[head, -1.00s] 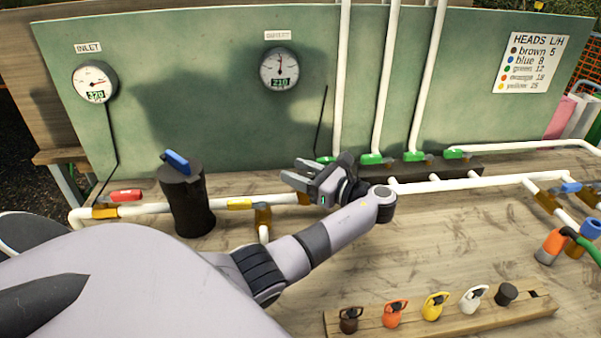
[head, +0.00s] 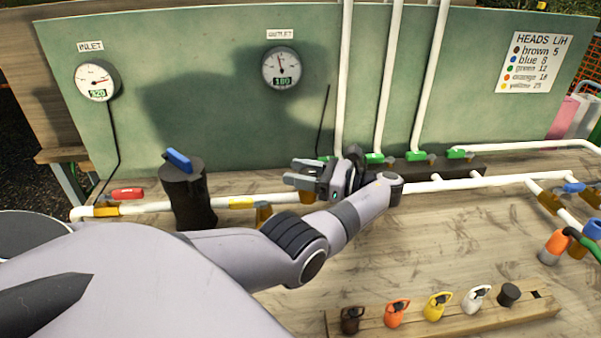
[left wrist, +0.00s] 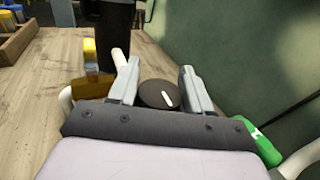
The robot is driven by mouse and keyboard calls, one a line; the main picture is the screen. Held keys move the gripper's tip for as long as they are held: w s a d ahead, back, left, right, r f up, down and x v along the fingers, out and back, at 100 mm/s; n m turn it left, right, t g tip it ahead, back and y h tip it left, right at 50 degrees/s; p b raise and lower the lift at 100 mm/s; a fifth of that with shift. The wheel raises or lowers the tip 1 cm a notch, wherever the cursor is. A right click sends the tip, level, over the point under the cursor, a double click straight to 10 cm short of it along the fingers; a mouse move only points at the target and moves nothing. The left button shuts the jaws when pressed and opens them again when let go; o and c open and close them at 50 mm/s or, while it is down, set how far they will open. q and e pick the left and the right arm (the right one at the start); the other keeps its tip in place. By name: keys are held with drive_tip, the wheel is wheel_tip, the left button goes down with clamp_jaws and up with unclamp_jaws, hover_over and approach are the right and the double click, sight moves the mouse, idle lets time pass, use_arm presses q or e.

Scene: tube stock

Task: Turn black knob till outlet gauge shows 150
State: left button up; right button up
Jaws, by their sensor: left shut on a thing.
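The outlet gauge (head: 282,68) is on the green board in the head view, and its display appears to read 180. The black knob (left wrist: 158,94) is a round disc with a white line on top, seen in the left wrist view. My left gripper (left wrist: 160,76) is shut on the knob, with one grey finger on each side. In the head view my left gripper (head: 302,178) is at the pipe below the outlet gauge, and its fingers and wrist hide the knob. My right gripper is not in view.
The inlet gauge (head: 97,81) reads about 320. A black cylinder with a blue handle (head: 187,195) stands left of my gripper. Green valves (head: 374,158) and upright white pipes are close on its right. A wooden rack (head: 440,318) of coloured heads lies in front.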

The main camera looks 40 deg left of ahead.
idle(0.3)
use_arm(q)
drive_tip(key=o, duration=1)
drive_tip(key=shift+c, duration=0.2)
drive_tip(key=shift+f+b+v, duration=0.2)
drive_tip(key=shift+b+v, duration=0.8)
drive_tip(key=shift+v, duration=0.4)
drive_tip(key=shift+b+v, duration=0.85)
drive_tip(key=shift+b, duration=0.2)
drive_tip(key=b+v, duration=0.2)
drive_tip(key=b, duration=0.2)
drive_tip(key=shift+w+d+r, duration=0.1)
drive_tip(key=shift+d+r, duration=0.05)
drive_tip(key=shift+d, duration=0.05)
